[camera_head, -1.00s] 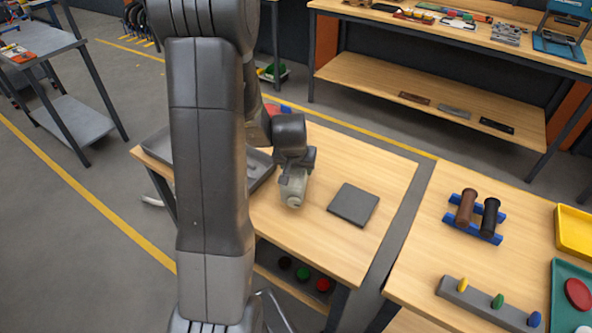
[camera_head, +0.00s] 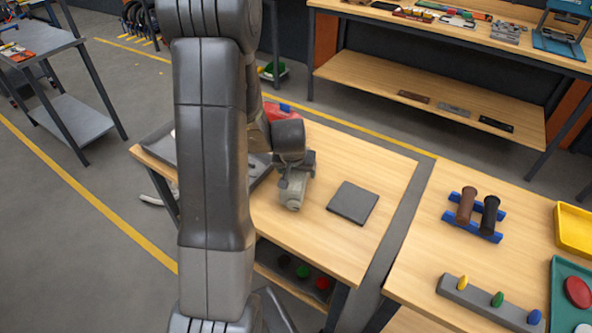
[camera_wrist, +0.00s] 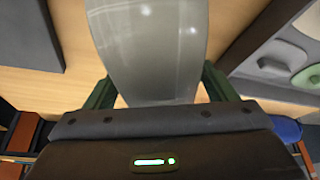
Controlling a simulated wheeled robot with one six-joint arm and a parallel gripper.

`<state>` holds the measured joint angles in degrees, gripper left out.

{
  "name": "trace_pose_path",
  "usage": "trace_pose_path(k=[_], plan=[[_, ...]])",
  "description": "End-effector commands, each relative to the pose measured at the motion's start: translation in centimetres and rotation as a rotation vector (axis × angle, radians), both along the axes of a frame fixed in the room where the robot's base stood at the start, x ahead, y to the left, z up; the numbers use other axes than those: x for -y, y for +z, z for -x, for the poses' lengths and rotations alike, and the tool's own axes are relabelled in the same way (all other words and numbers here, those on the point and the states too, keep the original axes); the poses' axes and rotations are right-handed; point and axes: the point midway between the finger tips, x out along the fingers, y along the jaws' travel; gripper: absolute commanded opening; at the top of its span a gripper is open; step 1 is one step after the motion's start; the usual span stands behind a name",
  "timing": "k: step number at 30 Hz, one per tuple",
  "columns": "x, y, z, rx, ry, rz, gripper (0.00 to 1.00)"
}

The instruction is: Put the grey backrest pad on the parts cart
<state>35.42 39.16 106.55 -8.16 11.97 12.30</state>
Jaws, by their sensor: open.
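A flat, dark grey square pad (camera_head: 353,202) lies on the wooden table, near its right edge. A grey two-level stand (camera_head: 30,50) at far left looks like the parts cart.
A grey tray (camera_head: 262,172) lies partly behind my arm on the wooden table (camera_head: 345,150). Across a gap at right, another table holds a blue rack (camera_head: 475,228), a peg block (camera_head: 480,303) and a yellow tray (camera_head: 575,230). A workbench (camera_head: 440,95) stands behind.

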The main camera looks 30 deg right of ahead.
Motion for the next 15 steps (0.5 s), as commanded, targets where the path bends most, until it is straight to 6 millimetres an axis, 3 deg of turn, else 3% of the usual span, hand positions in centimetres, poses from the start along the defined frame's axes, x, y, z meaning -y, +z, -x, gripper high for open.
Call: trace_pose_path(k=[5,15], plan=[[-0.1,0.9,0.1,0.002,0.000,0.002,0.78],[-1.3,5.4,1.5,0.003,0.000,0.003,0.78]])
